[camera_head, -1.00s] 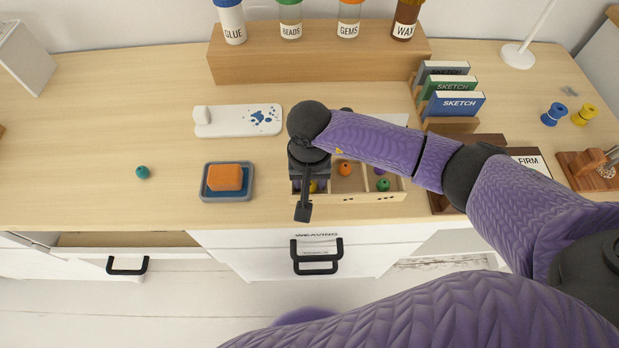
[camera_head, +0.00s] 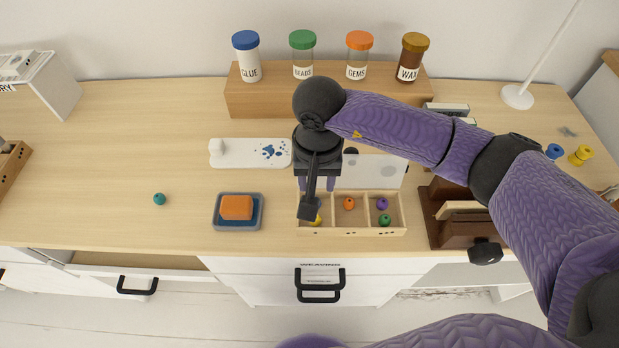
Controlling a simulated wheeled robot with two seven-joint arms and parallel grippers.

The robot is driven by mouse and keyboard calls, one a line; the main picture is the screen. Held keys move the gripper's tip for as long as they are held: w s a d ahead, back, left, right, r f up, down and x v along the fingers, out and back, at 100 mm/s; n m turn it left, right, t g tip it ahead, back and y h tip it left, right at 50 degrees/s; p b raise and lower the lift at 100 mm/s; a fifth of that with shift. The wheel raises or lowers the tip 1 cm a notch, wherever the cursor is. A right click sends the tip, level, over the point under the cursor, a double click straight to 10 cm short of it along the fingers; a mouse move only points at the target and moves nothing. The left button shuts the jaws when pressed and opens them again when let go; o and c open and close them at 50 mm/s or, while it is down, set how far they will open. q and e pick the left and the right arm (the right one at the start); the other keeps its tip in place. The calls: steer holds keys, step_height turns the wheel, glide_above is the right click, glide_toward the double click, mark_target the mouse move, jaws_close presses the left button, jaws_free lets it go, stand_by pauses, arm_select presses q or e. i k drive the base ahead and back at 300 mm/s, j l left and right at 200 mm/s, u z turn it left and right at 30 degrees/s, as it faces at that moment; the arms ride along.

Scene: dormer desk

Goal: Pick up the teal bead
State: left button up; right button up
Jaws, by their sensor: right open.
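The teal bead (camera_head: 159,199) lies alone on the left part of the desk, left of the blue tray with the orange block. My right gripper (camera_head: 318,186) points down over the left side of the wooden bead box (camera_head: 352,231), far to the right of the teal bead. It is open, and its arm hides part of the box. I see nothing held in it. My left gripper is not in view.
The blue-grey tray (camera_head: 218,241) holds an orange block (camera_head: 236,207). The box holds orange, purple, green and yellow beads. A white palette (camera_head: 232,153) lies behind the tray. Jars stand on a wooden riser (camera_head: 260,105). Desk around the teal bead is clear.

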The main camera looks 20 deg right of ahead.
mark_target(160, 199)
steer(key=j, duration=0.85)
steer(key=i+j, duration=0.1)
steer(key=j, duration=0.75)
